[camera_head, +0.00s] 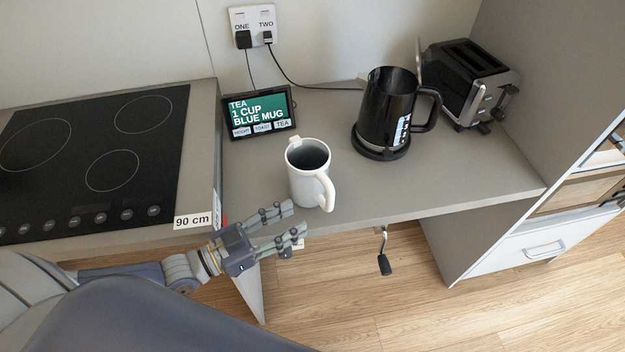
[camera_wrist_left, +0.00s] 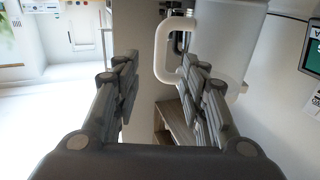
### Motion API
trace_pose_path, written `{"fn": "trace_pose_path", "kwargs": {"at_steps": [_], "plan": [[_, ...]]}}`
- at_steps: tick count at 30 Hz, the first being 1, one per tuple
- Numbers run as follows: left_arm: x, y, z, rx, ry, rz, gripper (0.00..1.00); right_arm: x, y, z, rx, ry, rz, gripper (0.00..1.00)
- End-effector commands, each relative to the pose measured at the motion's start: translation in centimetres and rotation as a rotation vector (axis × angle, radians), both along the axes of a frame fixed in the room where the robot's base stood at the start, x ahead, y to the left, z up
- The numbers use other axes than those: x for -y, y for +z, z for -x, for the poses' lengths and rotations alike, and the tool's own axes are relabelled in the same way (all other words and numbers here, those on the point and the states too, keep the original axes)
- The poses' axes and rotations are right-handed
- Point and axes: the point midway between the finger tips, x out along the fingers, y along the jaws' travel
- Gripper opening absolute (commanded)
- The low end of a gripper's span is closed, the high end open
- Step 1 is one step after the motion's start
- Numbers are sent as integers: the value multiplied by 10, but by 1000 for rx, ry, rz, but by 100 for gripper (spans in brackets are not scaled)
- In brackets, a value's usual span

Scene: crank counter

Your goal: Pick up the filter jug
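The white filter jug (camera_head: 302,187) stands upright near the front edge of the counter, its open top showing a grey inside. Its handle (camera_head: 327,192) points to the front right. My left gripper (camera_head: 298,219) is open and empty, just in front of the jug and a little left of the handle. In the left wrist view the jug's white body (camera_wrist_left: 228,40) is at the upper right. Its handle (camera_wrist_left: 162,55) shows beyond the gap between the two spread fingers (camera_wrist_left: 160,78). I see no contact with the handle. My right gripper is out of view.
A black kettle (camera_head: 385,110) on its base and a toaster (camera_head: 468,80) stand behind and right. A screen (camera_head: 258,112) stands behind the jug. A black hob (camera_head: 100,150) is left. A crank (camera_head: 383,255) hangs below the counter's front edge. Counter right of the jug is clear.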

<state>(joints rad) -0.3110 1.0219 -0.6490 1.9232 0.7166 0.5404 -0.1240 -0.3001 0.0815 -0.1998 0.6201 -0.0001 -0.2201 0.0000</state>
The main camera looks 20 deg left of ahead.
Motion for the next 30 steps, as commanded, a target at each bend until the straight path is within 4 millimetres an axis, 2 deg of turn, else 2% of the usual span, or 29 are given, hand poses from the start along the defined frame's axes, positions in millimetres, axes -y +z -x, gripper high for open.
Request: {"fn": "trace_pose_path", "kwargs": {"at_steps": [3, 10, 19, 30], "plan": [[3, 4, -8, 11, 3, 7, 39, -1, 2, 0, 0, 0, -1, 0], [25, 4, -33, 11, 3, 7, 39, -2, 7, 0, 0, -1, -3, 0], [38, 4, -49, 9, 2, 6, 39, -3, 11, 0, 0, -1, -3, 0], [65, 4, -81, 8, 2, 5, 39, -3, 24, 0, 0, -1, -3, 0]]}}
